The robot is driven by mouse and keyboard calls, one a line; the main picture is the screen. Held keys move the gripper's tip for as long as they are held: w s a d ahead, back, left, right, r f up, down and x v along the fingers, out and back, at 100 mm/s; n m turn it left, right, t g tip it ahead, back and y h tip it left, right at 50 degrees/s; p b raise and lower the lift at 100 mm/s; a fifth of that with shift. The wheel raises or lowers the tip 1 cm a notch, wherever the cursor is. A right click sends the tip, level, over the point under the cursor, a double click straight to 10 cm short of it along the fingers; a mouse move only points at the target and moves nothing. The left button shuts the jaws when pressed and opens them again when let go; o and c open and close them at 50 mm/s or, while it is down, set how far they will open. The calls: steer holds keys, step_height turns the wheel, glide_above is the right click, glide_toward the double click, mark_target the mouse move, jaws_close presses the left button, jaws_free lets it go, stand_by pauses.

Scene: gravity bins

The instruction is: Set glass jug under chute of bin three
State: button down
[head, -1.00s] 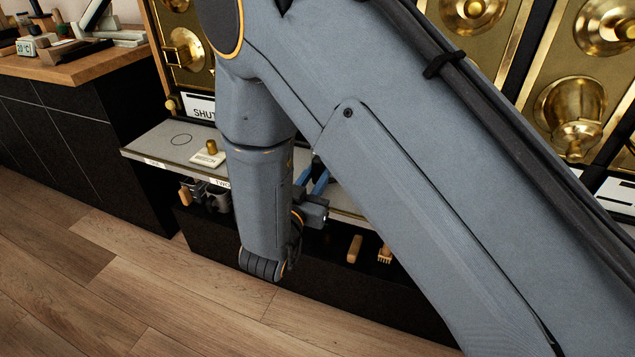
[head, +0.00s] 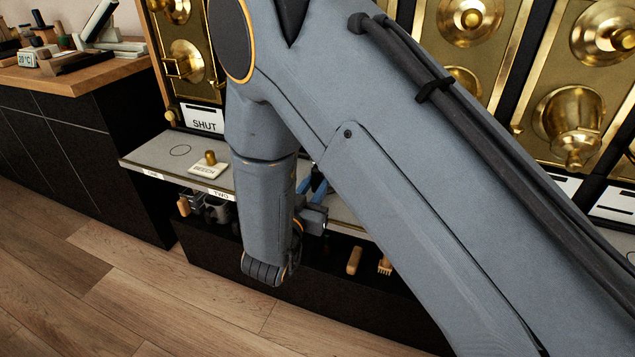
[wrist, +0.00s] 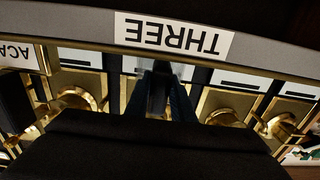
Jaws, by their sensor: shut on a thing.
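My gripper (head: 317,183) shows in the head view as blue fingers, partly hidden behind my arm, over the shelf. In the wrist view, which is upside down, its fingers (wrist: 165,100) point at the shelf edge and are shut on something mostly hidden. A pale, see-through patch at their tips fits the glass jug; its outline is unclear. The label THREE (wrist: 173,35) on the shelf edge is in line with the fingers. The chute of bin three cannot be made out behind my gripper. The jug is not visible in the head view.
Brass bins (head: 572,120) line the wall behind the grey shelf (head: 150,155). A knobbed block labelled BEECH (head: 208,165) sits on the shelf near label TWO (head: 221,194). Cups and brushes (head: 354,261) are below the shelf. A wooden-topped counter (head: 75,72) stands left.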

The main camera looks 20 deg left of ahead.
steer(key=shift+f, duration=0.4)
steer(key=c, duration=1.4)
jaws_free()
steer(key=shift+c, duration=0.2)
steer(key=s, duration=0.8)
steer(key=shift+a, duration=0.3)
steer(key=shift+w+f, duration=0.1)
